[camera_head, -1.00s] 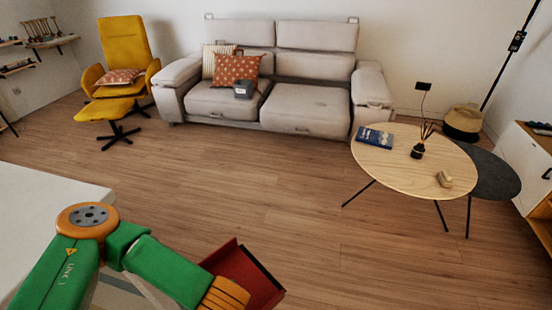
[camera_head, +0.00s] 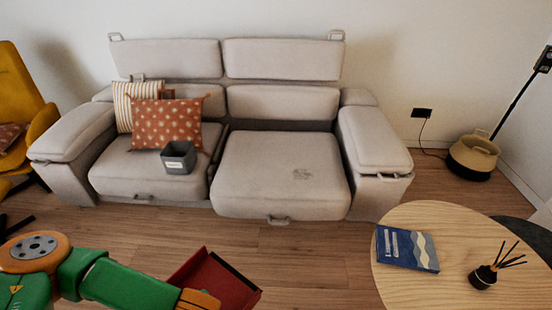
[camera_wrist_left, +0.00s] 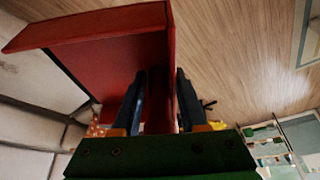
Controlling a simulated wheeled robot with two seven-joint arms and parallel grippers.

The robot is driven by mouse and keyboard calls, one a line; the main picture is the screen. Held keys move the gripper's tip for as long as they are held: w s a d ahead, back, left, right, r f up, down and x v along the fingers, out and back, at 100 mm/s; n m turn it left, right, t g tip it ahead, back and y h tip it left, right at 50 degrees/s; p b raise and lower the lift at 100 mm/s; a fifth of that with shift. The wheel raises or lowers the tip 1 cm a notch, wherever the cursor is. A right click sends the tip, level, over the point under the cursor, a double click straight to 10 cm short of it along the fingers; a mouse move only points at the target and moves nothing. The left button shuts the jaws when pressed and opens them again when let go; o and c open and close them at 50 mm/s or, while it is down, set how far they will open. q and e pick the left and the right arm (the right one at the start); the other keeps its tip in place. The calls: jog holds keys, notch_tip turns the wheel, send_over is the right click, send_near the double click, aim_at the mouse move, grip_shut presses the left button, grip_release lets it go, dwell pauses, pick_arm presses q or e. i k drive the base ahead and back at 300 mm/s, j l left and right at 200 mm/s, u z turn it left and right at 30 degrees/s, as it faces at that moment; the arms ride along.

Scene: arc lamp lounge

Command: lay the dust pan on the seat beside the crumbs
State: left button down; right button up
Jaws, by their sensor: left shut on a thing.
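The red dust pan (camera_head: 212,282) is held by my left gripper in front of the sofa, near the lower middle of the head view. The left wrist view shows the dust pan (camera_wrist_left: 120,55) with the two dark fingers of my left gripper (camera_wrist_left: 160,100) shut on its wall. The crumbs (camera_head: 302,174) are a small dark patch on the right seat (camera_head: 275,190) of the grey sofa. The pan is apart from the seat, lower in the head view and to the left of the crumbs. My right gripper is not in view.
A grey bin (camera_head: 179,157) and an orange dotted cushion (camera_head: 167,122) sit on the left seat. A round wooden table (camera_head: 450,280) with a blue book (camera_head: 407,248) and a reed diffuser (camera_head: 484,276) stands at the right. The right seat is otherwise clear.

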aim_at(300, 158)
jog(key=i+j, duration=0.1)
jog(key=i, duration=2)
jog(key=z, duration=0.45)
jog(key=i+z, duration=0.15)
jog(key=z, duration=0.8)
jog(key=i+j+z, duration=0.15)
jog(key=z, duration=0.3)
